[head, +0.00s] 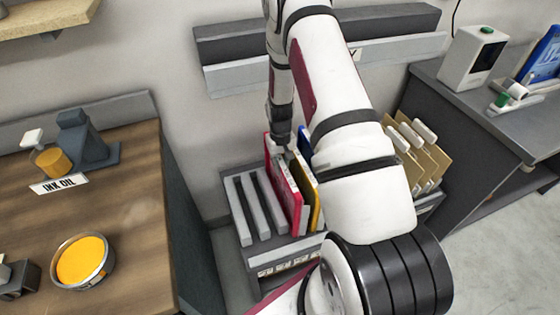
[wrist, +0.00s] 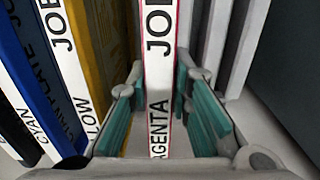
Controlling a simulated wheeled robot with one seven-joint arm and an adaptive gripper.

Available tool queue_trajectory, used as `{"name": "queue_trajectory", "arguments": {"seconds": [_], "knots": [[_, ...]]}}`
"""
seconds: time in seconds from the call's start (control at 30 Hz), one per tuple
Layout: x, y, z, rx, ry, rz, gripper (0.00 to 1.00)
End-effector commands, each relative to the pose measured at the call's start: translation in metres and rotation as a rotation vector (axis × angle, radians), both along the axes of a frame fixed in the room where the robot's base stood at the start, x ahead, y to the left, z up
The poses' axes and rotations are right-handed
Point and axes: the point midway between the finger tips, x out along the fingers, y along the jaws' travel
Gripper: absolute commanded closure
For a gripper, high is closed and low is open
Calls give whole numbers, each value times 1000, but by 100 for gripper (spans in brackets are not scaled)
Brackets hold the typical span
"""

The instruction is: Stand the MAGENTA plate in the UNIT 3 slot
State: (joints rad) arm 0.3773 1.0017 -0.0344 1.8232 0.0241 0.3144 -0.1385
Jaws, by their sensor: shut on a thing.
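The magenta plate (head: 284,196) stands upright in the rack (head: 243,236), left of the yellow plate (head: 314,205). Its white labelled edge, reading JOB and MAGENTA in part, runs between the teal finger pads in the wrist view (wrist: 160,70). My gripper (head: 284,150) is at the plate's top edge, shut on it; it also shows in the wrist view (wrist: 162,112). I cannot tell whether the plate's foot is seated or raised. The slots left of it, between grey dividers, look empty. Slot labels on the rack front are too small to read.
A blue plate (head: 304,143) stands beyond the yellow one, partly behind my arm. Tan folders (head: 412,152) stand at the rack's right. A wooden bench (head: 120,215) with an ink tin (head: 84,262) is left; a grey counter (head: 470,112) is right. A wall rail (head: 235,80) is behind.

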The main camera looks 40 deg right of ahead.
Motion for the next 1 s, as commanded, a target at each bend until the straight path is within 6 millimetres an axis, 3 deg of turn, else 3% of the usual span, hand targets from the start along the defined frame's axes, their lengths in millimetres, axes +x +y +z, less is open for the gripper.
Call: {"name": "queue_trajectory", "arguments": {"seconds": [1.0], "knots": [[0,0,-12,0,0,0,100]]}}
